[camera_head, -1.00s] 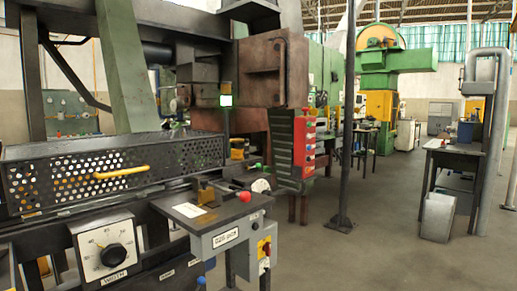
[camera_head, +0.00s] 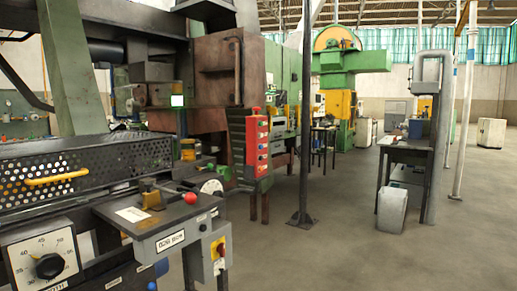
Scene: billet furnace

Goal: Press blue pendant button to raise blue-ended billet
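A small blue knob (camera_head: 161,267) shows under the front edge of the grey control box (camera_head: 165,236) in the foreground. I cannot make out a blue-ended billet. My gripper is not in view.
The machine with a perforated guard (camera_head: 120,155) and yellow handle fills the left foreground. A dark post (camera_head: 303,130) stands on the floor right of the red panel. A desk (camera_head: 408,150) stands farther right. Open grey floor (camera_head: 320,245) lies in front.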

